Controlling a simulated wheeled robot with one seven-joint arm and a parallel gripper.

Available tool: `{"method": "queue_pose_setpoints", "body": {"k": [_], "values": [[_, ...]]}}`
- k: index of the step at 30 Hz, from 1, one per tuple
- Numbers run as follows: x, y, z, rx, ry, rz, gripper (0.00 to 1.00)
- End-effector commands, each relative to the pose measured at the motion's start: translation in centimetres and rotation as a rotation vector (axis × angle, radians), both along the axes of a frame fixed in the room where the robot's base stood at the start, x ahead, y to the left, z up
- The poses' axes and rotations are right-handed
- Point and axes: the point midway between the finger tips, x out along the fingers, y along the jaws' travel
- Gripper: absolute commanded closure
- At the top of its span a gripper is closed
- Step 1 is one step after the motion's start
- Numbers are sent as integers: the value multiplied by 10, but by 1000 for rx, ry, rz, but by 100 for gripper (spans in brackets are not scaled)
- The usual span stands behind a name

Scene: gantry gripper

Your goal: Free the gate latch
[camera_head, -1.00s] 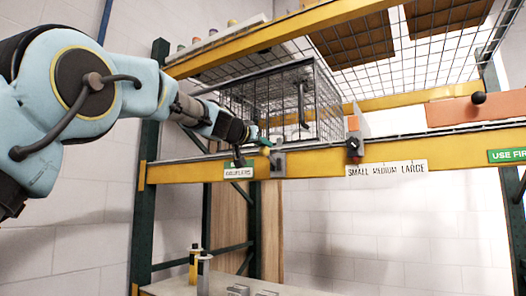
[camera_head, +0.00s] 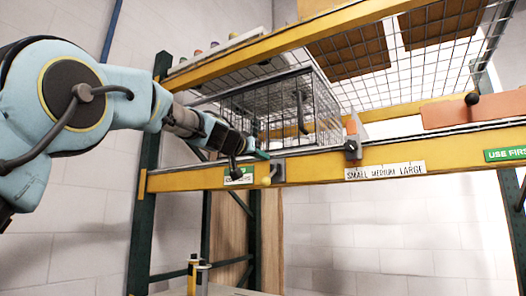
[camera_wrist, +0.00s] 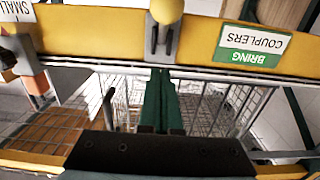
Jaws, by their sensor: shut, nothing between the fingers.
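A grey latch bracket (camera_head: 278,172) sits on the front of the yellow beam (camera_head: 330,160), with a yellow ball knob (camera_head: 266,181) low at its left. In the wrist view the bracket (camera_wrist: 163,42) and the round knob (camera_wrist: 167,10) are at top centre, just beyond my fingertips. My gripper (camera_head: 262,155) is at the beam's top edge, just above and left of the bracket. Its green fingers are together and empty, and they point at the bracket in the wrist view (camera_wrist: 159,75). I cannot tell whether they touch it. A wire cage (camera_head: 285,110) stands behind the beam.
A second grey clamp (camera_head: 352,149) with an orange part sits farther right on the beam. Labels are on the beam, including the green couplers sign (camera_head: 238,176). An orange panel (camera_head: 470,112) with a black knob is at the right. A green upright (camera_head: 146,190) stands left.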

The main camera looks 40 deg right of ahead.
Motion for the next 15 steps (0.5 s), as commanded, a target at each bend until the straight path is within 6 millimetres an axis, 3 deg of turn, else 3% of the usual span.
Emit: {"method": "queue_pose_setpoints", "body": {"k": [5, 15], "values": [[-3, 9, 1, -2, 0, 0, 100], [-14, 55, -1, -2, -1, 1, 100]]}}
